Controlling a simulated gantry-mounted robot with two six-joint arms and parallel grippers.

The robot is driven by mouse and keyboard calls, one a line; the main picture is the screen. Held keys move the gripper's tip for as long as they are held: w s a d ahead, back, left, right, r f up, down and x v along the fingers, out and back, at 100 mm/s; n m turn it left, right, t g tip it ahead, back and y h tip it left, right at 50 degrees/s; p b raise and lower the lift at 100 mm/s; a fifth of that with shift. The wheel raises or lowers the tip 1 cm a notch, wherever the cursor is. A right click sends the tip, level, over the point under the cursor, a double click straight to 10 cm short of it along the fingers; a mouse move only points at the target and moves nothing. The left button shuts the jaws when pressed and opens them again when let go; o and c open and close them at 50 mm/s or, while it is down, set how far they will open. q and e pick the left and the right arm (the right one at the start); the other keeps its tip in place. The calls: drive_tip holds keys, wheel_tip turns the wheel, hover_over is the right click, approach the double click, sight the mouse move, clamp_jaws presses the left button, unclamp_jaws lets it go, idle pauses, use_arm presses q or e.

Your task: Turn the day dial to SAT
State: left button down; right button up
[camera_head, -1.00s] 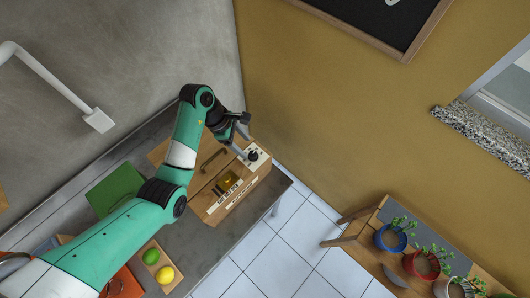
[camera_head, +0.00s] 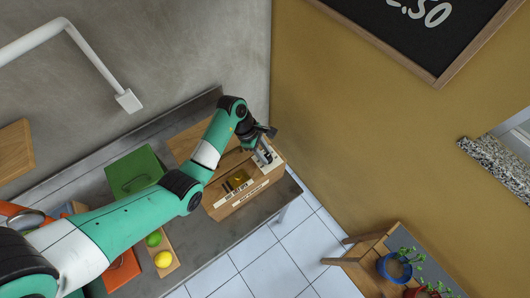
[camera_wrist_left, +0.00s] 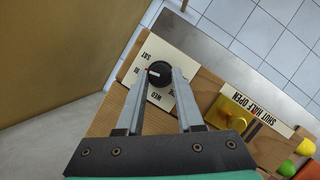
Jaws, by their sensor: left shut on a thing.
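The day dial is a black round knob (camera_wrist_left: 159,74) on a white plate (camera_wrist_left: 151,53) of a wooden box (camera_head: 216,206). In the left wrist view its white mark points left in the picture. SAT is printed at the plate's upper left and WED at its lower edge; other labels are partly hidden by the fingers. My left gripper (camera_head: 267,157) is at the dial end of the box. In the wrist view its two fingers (camera_wrist_left: 160,76) stand on either side of the knob, shut on it. My right gripper is not in view.
The box also carries a yellow slider (camera_wrist_left: 229,112) beside a strip reading SHUT, HALF, OPEN. A green box (camera_head: 135,172) and a board with a lime (camera_head: 154,239) and a lemon (camera_head: 163,259) lie on the grey counter. A wall rises beyond the box.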

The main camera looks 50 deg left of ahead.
use_arm(q)
drive_tip(key=shift+m, duration=0.3)
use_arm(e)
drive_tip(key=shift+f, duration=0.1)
use_arm(q)
drive_tip(key=m, duration=0.1)
drive_tip(key=m+g+b, duration=0.1)
drive_tip(key=shift+w+m+h+b, duration=0.2)
drive_tip(key=shift+m+h+b, duration=0.1)
drive_tip(key=shift+h, duration=0.1)
drive_tip(key=shift+w+m+g+b, duration=0.1)
drive_tip(key=shift+m+g+b, duration=0.6)
drive_tip(key=shift+m+b, duration=0.75)
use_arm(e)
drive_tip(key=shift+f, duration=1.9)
use_arm(q)
drive_tip(key=shift+m, duration=0.25)
drive_tip(key=shift+r, duration=0.1)
drive_tip(key=c, duration=0.6)
unclamp_jaws()
drive_tip(key=shift+o, duration=0.2)
